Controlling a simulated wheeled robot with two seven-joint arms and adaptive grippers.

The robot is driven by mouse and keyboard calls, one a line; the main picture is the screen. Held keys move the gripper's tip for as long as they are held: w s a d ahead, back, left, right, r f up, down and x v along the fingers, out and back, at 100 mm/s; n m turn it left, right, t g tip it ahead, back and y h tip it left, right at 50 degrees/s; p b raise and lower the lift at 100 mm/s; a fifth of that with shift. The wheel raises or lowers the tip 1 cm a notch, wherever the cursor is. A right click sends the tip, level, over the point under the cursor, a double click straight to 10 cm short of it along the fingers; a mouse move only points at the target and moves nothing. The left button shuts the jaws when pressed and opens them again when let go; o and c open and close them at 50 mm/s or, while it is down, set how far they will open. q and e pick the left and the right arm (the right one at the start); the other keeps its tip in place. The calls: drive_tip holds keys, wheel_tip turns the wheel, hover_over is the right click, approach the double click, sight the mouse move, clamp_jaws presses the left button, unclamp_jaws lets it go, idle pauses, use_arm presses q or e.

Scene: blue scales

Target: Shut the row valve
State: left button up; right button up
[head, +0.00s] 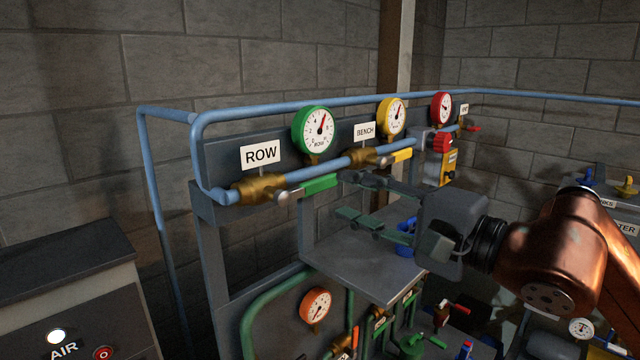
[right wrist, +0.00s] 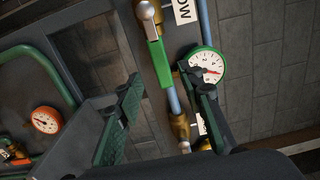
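The row valve (head: 258,190) is a brass body on the blue pipe under the ROW sign (head: 261,154). Its green lever (head: 320,186) lies along the pipe, pointing right. My right gripper (head: 346,196) is open and empty, its fingers reaching left near the lever's free end. In the right wrist view the green lever (right wrist: 160,65) appears between the spread fingertips of my right gripper (right wrist: 160,75). I see no clear contact, and the depth gap is hard to judge. My left gripper is not in view.
The green-rimmed gauge (head: 316,130) stands above the lever. The bench valve's yellow lever (head: 402,155) and yellow gauge (head: 392,116) sit to the right. A grey shelf (head: 365,268) lies below my gripper. A grey AIR cabinet (head: 65,255) stands at left.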

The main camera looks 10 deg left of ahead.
sight(321, 186)
drive_tip(key=p+x, duration=0.3)
drive_tip(key=x, duration=0.4)
drive_tip(key=shift+w+a+r, duration=0.1)
drive_tip(key=shift+w+a, duration=0.15)
clamp_jaws()
idle(0.6)
